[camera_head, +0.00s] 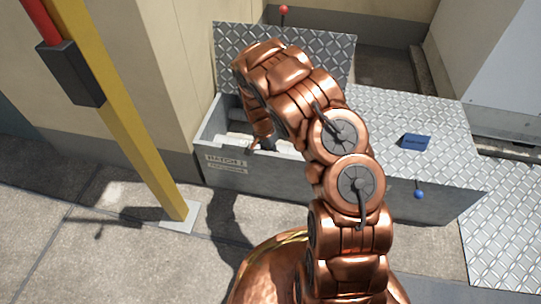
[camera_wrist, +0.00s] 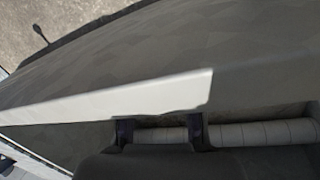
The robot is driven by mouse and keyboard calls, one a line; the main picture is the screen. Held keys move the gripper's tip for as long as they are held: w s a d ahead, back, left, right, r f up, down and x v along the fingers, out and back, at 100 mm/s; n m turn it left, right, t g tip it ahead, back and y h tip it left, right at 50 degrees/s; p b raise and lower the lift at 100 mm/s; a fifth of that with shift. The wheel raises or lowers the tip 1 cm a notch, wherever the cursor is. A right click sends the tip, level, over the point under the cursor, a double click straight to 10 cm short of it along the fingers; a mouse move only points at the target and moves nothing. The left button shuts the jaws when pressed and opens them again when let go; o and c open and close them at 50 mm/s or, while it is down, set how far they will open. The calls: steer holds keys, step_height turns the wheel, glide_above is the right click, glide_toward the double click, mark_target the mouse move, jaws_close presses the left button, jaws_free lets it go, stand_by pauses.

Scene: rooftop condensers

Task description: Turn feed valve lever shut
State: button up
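My gripper reaches down into the open box (camera_head: 236,177), and in the head view the arm hides much of the inside. In the wrist view two dark fingertips of my gripper (camera_wrist: 160,133) stand apart with a clear gap, so it looks open. A pale, wrapped pipe (camera_wrist: 260,133) runs across just beyond the fingertips. I cannot tell whether they touch it. No feed valve lever can be made out with certainty; my arm and the box wall may hide it.
A raised tread-plate lid (camera_head: 230,42) with a red knob (camera_head: 284,10) stands behind the box. A closed lid (camera_head: 440,125) with a blue block (camera_head: 415,142) lies to the right. A blue knob (camera_head: 419,194) is on its front. A yellow post (camera_head: 130,125) rises at left.

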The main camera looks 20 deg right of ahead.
steer(key=o, duration=0.5)
steer(key=shift+c, duration=0.2)
step_height(320, 180, up, 12)
steer(key=w+a, duration=0.1)
steer(key=w, duration=0.1)
steer(key=shift+a+f, duration=0.1)
steer(key=shift+f, duration=0.05)
